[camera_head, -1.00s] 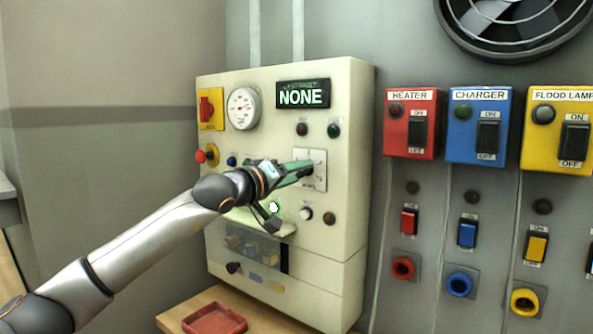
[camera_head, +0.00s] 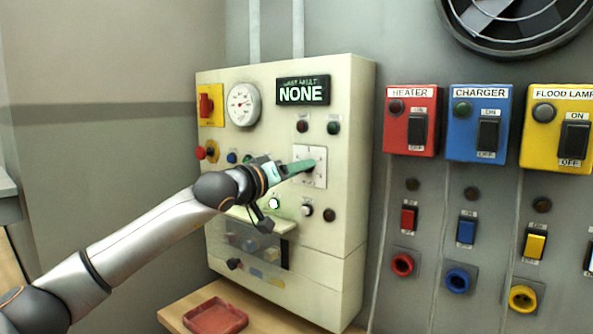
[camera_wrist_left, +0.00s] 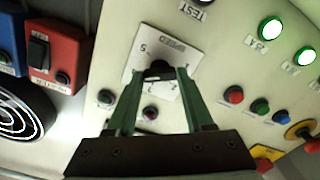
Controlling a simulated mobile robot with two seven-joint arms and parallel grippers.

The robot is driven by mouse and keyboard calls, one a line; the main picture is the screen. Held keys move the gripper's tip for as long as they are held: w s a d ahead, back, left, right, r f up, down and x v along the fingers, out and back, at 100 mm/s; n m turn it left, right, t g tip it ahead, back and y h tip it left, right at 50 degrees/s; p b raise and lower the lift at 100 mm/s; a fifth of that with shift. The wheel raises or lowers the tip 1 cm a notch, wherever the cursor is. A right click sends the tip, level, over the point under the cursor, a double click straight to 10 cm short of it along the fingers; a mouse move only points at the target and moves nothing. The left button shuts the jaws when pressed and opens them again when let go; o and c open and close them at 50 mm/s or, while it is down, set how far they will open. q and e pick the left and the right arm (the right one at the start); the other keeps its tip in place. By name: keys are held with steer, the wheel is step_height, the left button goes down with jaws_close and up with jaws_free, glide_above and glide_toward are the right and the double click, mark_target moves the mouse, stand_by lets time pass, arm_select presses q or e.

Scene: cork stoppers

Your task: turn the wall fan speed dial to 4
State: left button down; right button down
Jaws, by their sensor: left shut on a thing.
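The speed dial (camera_wrist_left: 159,70) is a small dark knob on a white square plate (camera_wrist_left: 163,50) marked SPEED. In the wrist view the plate appears upside down, with a 5 legible at its upper left. The dial's pointer is too small to read. My left gripper (camera_wrist_left: 160,76) has its green fingers on both sides of the dial and is shut on it. In the head view the plate (camera_head: 319,180) is on the cream panel, and my left gripper (camera_head: 305,167) covers most of the dial. My right gripper is not in view.
The cream panel (camera_head: 350,120) carries a gauge (camera_head: 243,104), a display reading NONE (camera_head: 303,91), lamps and buttons around the dial. A wall fan (camera_head: 515,22) is at the top right. Red, blue and yellow switch boxes line the wall. A red tray (camera_head: 215,317) lies below.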

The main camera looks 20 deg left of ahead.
arm_select(q)
steer(key=shift+c, duration=1.4)
jaws_free()
steer(key=b+v, duration=0.4)
steer(key=v, duration=0.8)
steer(key=shift+s, duration=0.25)
